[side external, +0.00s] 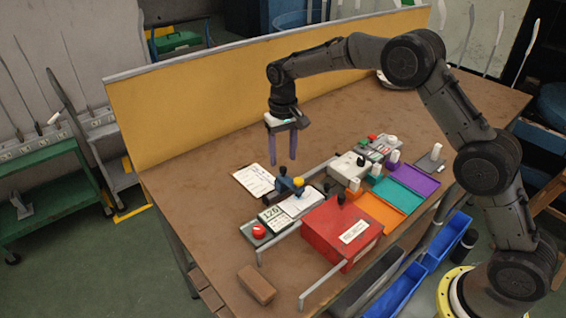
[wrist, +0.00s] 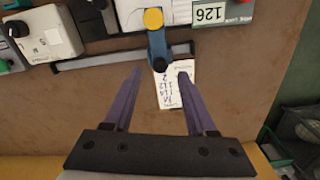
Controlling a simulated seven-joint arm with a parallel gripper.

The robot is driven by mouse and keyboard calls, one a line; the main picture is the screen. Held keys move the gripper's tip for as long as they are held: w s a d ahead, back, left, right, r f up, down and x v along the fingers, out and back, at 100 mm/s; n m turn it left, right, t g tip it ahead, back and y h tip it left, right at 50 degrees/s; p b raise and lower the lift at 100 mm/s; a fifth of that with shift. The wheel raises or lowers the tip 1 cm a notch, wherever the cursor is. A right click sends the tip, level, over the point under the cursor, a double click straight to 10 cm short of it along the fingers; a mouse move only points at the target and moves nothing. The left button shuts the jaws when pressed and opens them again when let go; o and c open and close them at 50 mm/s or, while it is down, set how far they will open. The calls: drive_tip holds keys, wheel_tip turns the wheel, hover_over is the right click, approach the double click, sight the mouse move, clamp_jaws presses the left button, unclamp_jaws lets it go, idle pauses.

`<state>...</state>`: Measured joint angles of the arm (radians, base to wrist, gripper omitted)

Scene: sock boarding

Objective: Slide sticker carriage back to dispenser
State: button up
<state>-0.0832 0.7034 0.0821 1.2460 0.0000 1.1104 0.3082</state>
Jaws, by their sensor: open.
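The blue carriage (side external: 283,183) with a yellow knob sits at the rail, beside a white card. In the wrist view the blue carriage (wrist: 156,49) lies ahead of my fingertips, near the right end of the dark rail (wrist: 100,61). A white box with a dark knob (side external: 347,168), possibly the dispenser, stands to its right; in the wrist view the white box (wrist: 45,36) is at the upper left. My gripper (side external: 282,164) has purple fingers pointing down, apart and empty, above the table behind the carriage. The gripper (wrist: 160,73) does not appear to touch the carriage.
A red box (side external: 325,235), orange tray (side external: 380,213), teal tray (side external: 397,195) and purple tray (side external: 413,179) fill the front right. A 126 sign (wrist: 208,12) is near the carriage. The back table is clear.

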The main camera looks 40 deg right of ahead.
sight(283, 168)
drive_tip(key=shift+f, duration=1.6)
clamp_jaws()
